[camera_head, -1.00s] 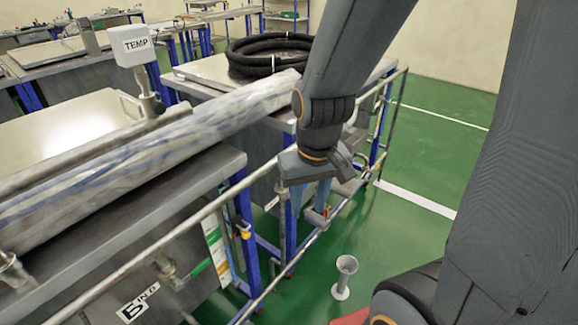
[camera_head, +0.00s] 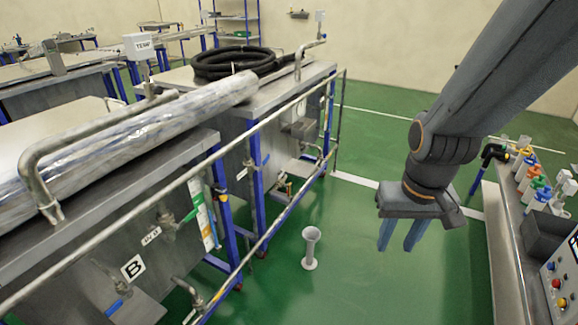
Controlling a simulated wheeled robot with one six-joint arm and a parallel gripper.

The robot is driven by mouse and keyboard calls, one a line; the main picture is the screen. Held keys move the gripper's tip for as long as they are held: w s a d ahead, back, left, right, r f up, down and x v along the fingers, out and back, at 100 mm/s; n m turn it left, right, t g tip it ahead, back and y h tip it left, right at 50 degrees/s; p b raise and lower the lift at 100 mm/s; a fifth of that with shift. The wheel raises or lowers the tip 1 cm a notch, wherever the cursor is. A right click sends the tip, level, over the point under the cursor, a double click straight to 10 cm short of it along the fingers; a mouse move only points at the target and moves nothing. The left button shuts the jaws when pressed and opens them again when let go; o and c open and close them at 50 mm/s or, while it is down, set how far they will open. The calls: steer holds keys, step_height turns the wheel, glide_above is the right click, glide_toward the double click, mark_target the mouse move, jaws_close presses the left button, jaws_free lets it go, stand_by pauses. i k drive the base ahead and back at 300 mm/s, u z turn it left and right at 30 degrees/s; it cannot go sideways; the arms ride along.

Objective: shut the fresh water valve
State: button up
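My gripper (camera_head: 400,238) hangs over the green floor at the right of the middle, fingers pointing down. Its two blue-grey fingers are apart with nothing between them. Several valves show on the pipework of the steel tanks to the left, well away from my gripper. One has a green handle (camera_head: 190,215), and a small blue handle (camera_head: 114,306) shows low on the near tank. No readable label tells me which one is the fresh water valve.
The near tank (camera_head: 90,250) carries a "B" sign and a plastic-wrapped pipe. A long handrail (camera_head: 180,185) runs before the tanks. A grey funnel-topped stand (camera_head: 310,248) is on the floor. A bench with bottles (camera_head: 535,180) and a control box (camera_head: 562,285) stands right.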

mark_target(269, 157)
steer(key=i, duration=0.95)
steer(key=u, duration=0.4)
